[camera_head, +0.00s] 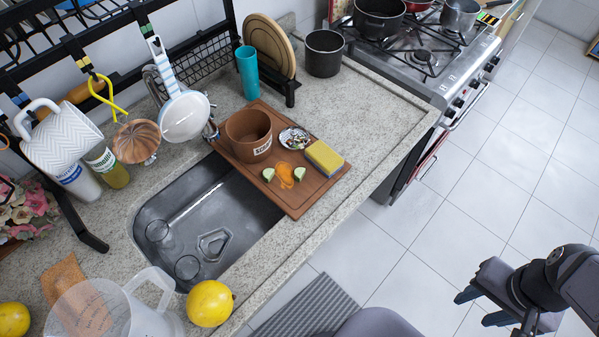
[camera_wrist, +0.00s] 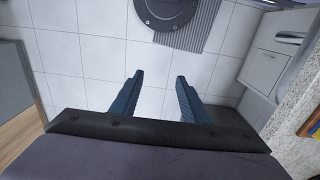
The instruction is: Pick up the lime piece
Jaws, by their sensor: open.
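Two small green-and-white lime pieces lie on the brown wooden board (camera_head: 318,196) in the head view, a left lime piece (camera_head: 268,174) and a right lime piece (camera_head: 299,173). An orange patch or piece (camera_head: 286,176) lies between them. My gripper (camera_head: 470,308) is at the lower right, over the tiled floor, well away from the board and the counter. It is open and empty, and its two fingers also show in the wrist view (camera_wrist: 160,76). The lime pieces are not visible in the wrist view.
On the board stand a brown pot (camera_head: 249,135), a patterned round item (camera_head: 294,138) and a yellow sponge (camera_head: 324,158). The sink (camera_head: 185,215) is left of the board. A yellow fruit (camera_head: 209,303) and clear jug (camera_head: 145,310) stand at the front. A rack rises behind.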

